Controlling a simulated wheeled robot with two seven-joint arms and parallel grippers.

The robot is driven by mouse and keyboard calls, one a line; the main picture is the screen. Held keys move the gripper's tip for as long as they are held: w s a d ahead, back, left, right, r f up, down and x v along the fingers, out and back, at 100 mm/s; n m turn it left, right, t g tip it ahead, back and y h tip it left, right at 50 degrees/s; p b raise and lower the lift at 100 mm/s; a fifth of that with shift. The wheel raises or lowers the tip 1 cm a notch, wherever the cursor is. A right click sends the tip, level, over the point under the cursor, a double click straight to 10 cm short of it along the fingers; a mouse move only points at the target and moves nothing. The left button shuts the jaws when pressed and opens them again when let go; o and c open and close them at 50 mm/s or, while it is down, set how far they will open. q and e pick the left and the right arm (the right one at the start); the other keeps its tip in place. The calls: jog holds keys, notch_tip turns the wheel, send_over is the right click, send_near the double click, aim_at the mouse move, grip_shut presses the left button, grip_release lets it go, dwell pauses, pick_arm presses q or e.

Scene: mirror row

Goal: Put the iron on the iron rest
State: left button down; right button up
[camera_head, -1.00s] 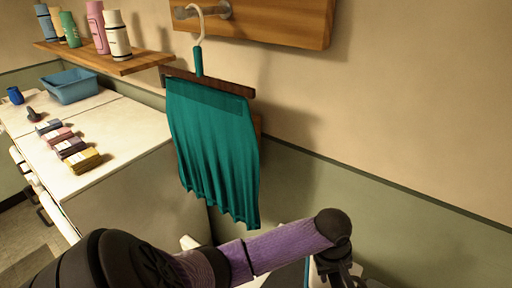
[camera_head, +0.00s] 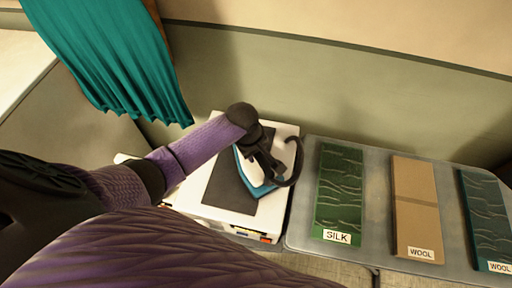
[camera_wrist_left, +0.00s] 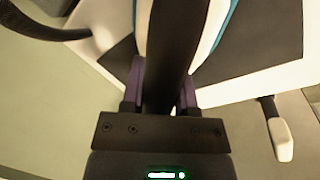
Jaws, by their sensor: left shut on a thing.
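The iron (camera_head: 246,172), with a white and blue body and a dark handle, is over the dark iron rest (camera_head: 226,188) on top of a white cabinet. My left gripper (camera_head: 260,150) is shut on its handle. In the left wrist view the iron's dark handle (camera_wrist_left: 170,50) runs between the fingers of my left gripper (camera_wrist_left: 160,88), and the dark rest (camera_wrist_left: 255,35) shows beside it. I cannot tell whether the iron touches the rest. My right gripper is not in view.
A grey table (camera_head: 375,215) right of the white cabinet (camera_head: 283,135) holds a green SILK board (camera_head: 338,190), a tan WOOL board (camera_head: 414,205) and a teal WOOL board (camera_head: 487,215).

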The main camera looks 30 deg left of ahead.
pick_arm(q)
jog(key=shift+c, duration=2.2)
grip_release()
jog(key=shift+o, duration=0.4)
notch_tip(320, 180, up, 12)
jog(key=s+a+p, duration=0.1)
jog(key=s+p, duration=0.1)
jog(key=p, duration=0.2)
jog(key=shift+a, duration=0.15)
